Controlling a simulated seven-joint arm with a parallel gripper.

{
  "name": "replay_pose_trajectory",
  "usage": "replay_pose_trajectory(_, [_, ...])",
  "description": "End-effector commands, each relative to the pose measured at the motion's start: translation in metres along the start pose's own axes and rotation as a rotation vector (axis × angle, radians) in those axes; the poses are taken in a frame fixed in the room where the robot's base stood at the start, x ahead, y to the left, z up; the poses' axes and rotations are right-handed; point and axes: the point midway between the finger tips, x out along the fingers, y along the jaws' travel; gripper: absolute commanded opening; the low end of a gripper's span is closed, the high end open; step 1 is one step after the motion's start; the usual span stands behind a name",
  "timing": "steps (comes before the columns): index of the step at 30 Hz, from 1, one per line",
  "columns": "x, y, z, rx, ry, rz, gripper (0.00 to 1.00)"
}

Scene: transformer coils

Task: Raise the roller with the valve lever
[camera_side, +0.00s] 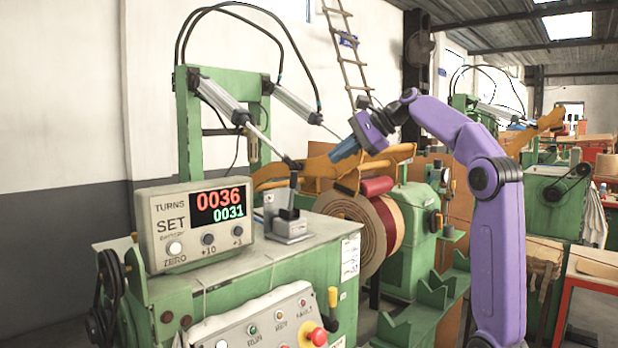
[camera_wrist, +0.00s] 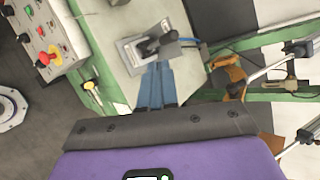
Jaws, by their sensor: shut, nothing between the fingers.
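The valve lever (camera_side: 293,188) stands upright on a small metal base plate (camera_side: 290,232) on top of the green cabinet. In the wrist view the lever's dark handle (camera_wrist: 168,38) lies just beyond my fingertips, with its plate (camera_wrist: 132,57) around it. My gripper (camera_side: 336,156) is shut and empty, above and to the right of the lever in the side view, apart from it. Its blue fingers (camera_wrist: 157,68) point toward the valve in the wrist view.
A counter box (camera_side: 195,226) reads 0036 over 0031 at the cabinet's left. A button panel with a red stop button (camera_side: 317,336) is in front. Air cylinders (camera_side: 222,100) and ochre arms (camera_side: 320,170) stand behind the lever. Open air lies above the cabinet.

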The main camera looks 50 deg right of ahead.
Motion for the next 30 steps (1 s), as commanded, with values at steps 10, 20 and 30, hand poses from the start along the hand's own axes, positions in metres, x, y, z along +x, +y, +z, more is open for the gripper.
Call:
replay_pose_trajectory(10, [-0.024,0.035,0.011,-0.348,0.188,-0.02,0.0])
replay_pose_trajectory(20, [0.006,0.036,0.005,-0.366,0.194,-0.014,0.0])
replay_pose_trajectory(30, [0.069,0.033,-0.007,-0.365,0.194,-0.013,0.0])
